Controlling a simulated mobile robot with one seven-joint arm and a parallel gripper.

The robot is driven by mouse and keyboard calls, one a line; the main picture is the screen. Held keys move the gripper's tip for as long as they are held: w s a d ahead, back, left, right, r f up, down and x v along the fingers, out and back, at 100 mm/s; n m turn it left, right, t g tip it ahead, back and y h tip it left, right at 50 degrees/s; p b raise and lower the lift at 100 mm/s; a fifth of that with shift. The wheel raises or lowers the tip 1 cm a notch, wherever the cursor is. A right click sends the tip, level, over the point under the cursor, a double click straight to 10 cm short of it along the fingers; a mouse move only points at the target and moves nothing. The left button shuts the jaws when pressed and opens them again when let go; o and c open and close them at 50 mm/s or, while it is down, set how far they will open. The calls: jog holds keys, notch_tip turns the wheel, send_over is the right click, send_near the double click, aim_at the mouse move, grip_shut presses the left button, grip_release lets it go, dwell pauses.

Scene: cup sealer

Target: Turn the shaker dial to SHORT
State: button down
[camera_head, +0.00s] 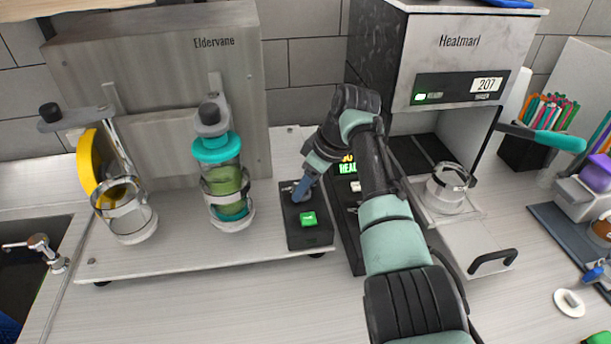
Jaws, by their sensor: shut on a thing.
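The shaker (160,90), a grey metal unit marked Eldervane, stands at the left with two holders on its base plate. Its black control box (309,238) sits at the right end of the base plate and has a lit green button. My gripper (300,193) points down at the back part of this box, its blue-grey fingers shut on the shaker dial. The fingers hide the dial, so its pointer and the SHORT mark cannot be read. A teal-lidded cup (227,183) with green contents stands in the right holder.
The left holder (128,218) has a clear ring beside a yellow disc. The Heatmarl sealer (470,60) stands right of my arm, with a clear cup holder (446,190) on its tray. A sink (30,270) is at the left. The front counter is clear.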

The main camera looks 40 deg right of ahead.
jog(key=shift+w+d+n+y+b, duration=0.1)
jog(key=shift+n+y+b, duration=0.3)
jog(key=shift+n+b, duration=0.85)
jog(key=shift+r, duration=0.1)
jog(key=shift+c, duration=1.4)
grip_release()
jog(key=b+v, duration=0.1)
jog(key=v, duration=1.2)
jog(key=shift+w+b, duration=0.2)
jog(key=shift+b, duration=0.2)
jog(key=shift+d, duration=0.1)
